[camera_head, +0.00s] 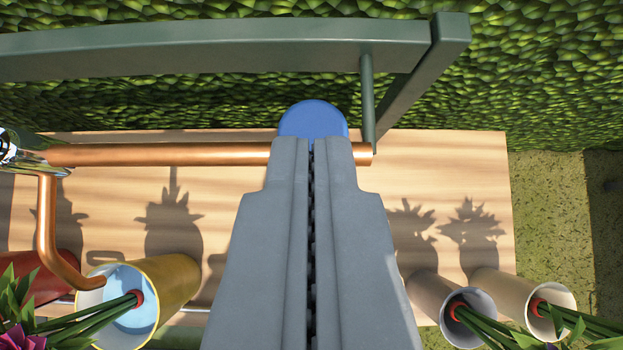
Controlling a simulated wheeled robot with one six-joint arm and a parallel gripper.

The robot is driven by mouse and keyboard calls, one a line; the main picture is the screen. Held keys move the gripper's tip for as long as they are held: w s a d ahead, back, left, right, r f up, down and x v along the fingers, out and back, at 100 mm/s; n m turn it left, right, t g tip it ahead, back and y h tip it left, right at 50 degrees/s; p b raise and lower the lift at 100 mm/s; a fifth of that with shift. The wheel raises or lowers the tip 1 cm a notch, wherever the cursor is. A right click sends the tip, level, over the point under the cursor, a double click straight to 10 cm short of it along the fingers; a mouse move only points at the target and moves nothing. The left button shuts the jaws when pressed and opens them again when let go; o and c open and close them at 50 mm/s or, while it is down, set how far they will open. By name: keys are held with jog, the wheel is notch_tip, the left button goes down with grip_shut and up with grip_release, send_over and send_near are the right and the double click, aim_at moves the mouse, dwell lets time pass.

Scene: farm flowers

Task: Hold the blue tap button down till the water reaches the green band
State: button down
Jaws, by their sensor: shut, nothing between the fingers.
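The blue tap button (313,118) is a round blue cap at the right part of the copper pipe (160,154). My gripper (312,145) is shut and empty. Its fingertips overlap the near edge of the button in the view; I cannot tell whether they touch or press it. The copper spout (47,225) bends down at the left, its end over the mouth of a yellow vase (175,286). Pale blue water (135,316) shows inside that vase, around green stems with a red ring. No green band is visible in this view.
A dark green frame (220,50) spans above the pipe, with a post right of the button. A red vase (55,275) stands at the left, a greyish vase (432,292) and a cream vase (495,287) at the right. The wooden tabletop (350,215) lies below; a hedge is behind.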

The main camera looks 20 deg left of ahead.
aim_at(312, 120)
jog(key=x, duration=0.4)
jog(key=shift+w+a+f, duration=0.1)
jog(key=shift+w+f, duration=0.15)
jog(key=shift+f, duration=0.05)
notch_tip(312, 120, down, 3)
jog(key=shift+s+r, duration=0.1)
jog(key=shift+s, duration=0.05)
jog(key=shift+f, duration=0.45)
